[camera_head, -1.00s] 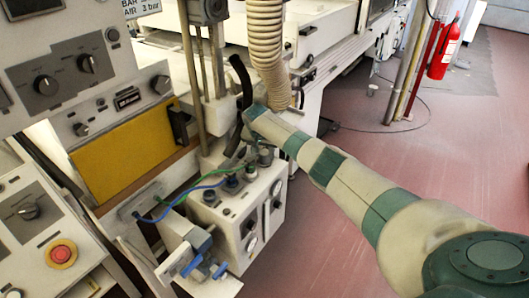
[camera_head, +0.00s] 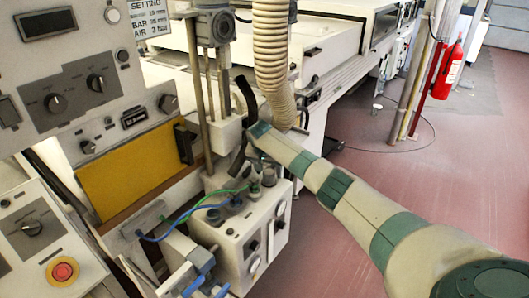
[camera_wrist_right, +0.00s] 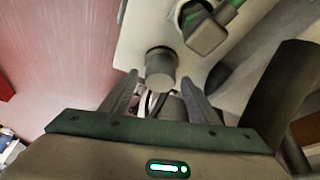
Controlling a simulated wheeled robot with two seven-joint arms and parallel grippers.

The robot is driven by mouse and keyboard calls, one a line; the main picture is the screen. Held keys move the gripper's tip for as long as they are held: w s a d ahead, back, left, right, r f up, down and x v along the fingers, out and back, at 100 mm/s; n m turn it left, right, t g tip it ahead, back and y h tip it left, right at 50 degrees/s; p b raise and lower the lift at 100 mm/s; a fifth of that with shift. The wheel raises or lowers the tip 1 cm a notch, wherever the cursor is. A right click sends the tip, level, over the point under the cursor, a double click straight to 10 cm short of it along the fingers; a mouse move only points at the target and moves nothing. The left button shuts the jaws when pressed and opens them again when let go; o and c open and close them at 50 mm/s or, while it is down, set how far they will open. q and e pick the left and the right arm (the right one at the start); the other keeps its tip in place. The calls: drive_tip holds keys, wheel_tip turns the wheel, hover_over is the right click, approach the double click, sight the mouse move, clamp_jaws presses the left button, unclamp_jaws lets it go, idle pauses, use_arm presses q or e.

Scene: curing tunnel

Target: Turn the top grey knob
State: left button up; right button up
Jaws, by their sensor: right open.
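The grey knob (camera_wrist_right: 160,62) stands upright on the top face of a white box, seen close in the right wrist view. In the head view it appears to be the small grey knob (camera_head: 269,178) at the back of the white box's top. My right gripper (camera_wrist_right: 160,80) is open, with one finger on each side of the knob's near part. I cannot tell whether the fingers touch it. In the head view, my right arm reaches in from the lower right and ends above the box; its fingers are hard to make out there. My left gripper is not in view.
A green-hosed fitting (camera_wrist_right: 205,32) stands close beside the knob. The white box (camera_head: 232,255) also carries blue and green hoses and front gauges. A ribbed duct (camera_head: 271,60) hangs behind my wrist. A control panel (camera_head: 75,95) fills the left; red floor is open at right.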

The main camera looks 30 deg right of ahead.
drive_tip(key=b+v, duration=0.2)
drive_tip(key=v, duration=1.4)
drive_tip(key=shift+b, duration=0.35)
drive_tip(key=shift+d, duration=0.1)
